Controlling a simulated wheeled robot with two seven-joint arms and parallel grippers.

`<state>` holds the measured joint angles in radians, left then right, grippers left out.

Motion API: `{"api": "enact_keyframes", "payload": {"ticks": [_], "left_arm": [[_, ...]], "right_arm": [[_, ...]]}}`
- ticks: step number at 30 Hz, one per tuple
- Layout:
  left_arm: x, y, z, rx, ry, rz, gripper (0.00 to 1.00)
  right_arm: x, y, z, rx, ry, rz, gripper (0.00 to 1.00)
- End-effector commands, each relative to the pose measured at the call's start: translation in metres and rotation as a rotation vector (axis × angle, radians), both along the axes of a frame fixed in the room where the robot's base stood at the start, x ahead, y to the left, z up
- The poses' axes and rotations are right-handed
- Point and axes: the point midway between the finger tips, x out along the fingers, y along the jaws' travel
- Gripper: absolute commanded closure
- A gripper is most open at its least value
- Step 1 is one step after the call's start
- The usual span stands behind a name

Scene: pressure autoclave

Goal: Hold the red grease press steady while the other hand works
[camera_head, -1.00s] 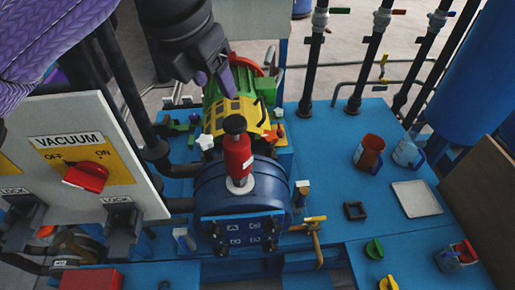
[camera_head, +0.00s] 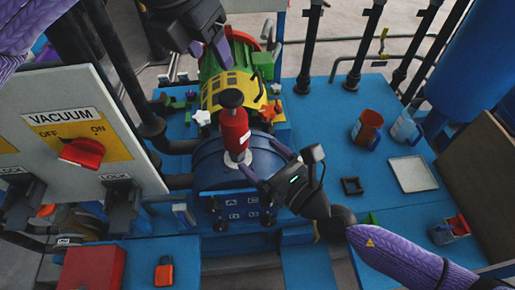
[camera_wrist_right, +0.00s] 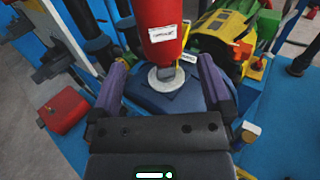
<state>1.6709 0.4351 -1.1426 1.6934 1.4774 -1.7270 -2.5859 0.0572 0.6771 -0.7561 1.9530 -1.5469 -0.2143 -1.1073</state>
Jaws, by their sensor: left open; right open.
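The red grease press (camera_head: 235,130) stands upright on top of the blue cylindrical housing (camera_head: 215,172), with a black knob on top and a pale collar at its foot. It also shows in the right wrist view (camera_wrist_right: 162,32), with its top cut off. My right gripper (camera_head: 262,160) is open beside the press, low on its right, its purple fingers pointing at it. In the right wrist view the open fingers (camera_wrist_right: 162,80) lie to either side of the press's foot, with no clear contact. My left gripper (camera_head: 208,48) is open and empty, behind and above the press.
The vacuum panel (camera_head: 80,125) with a red knob stands close on the left. Behind the press is a yellow and green machine (camera_head: 230,90). Mugs (camera_head: 367,128) and a white tray (camera_head: 412,174) are on the right of the blue table. A red box (camera_head: 92,268) sits front left.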

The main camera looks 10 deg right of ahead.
Motion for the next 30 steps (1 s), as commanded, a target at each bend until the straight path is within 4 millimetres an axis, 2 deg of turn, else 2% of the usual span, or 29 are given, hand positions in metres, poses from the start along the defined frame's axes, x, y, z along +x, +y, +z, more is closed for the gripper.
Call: {"api": "enact_keyframes", "payload": {"ticks": [6, 10, 15, 21, 23, 30], "left_arm": [[0.000, 0.000, 0.000, 0.000, 0.000, 0.000, 0.41], [0.000, 0.000, 0.000, 0.000, 0.000, 0.000, 0.41], [0.000, 0.000, 0.000, 0.000, 0.000, 0.000, 0.41], [0.000, 0.000, 0.000, 0.000, 0.000, 0.000, 0.41], [0.000, 0.000, 0.000, 0.000, 0.000, 0.000, 0.41], [0.000, 0.000, 0.000, 0.000, 0.000, 0.000, 0.41]], "right_arm": [[0.041, 0.030, 0.001, 0.006, 0.001, -0.001, 0.00], [0.060, 0.043, 0.000, 0.006, 0.002, -0.002, 0.00], [0.070, 0.050, 0.000, 0.006, 0.006, -0.003, 0.00], [0.070, 0.050, 0.000, 0.007, 0.006, -0.003, 0.00], [0.070, 0.050, 0.000, 0.007, 0.006, -0.003, 0.11], [0.070, 0.050, 0.000, 0.007, 0.006, -0.003, 0.61]]}}
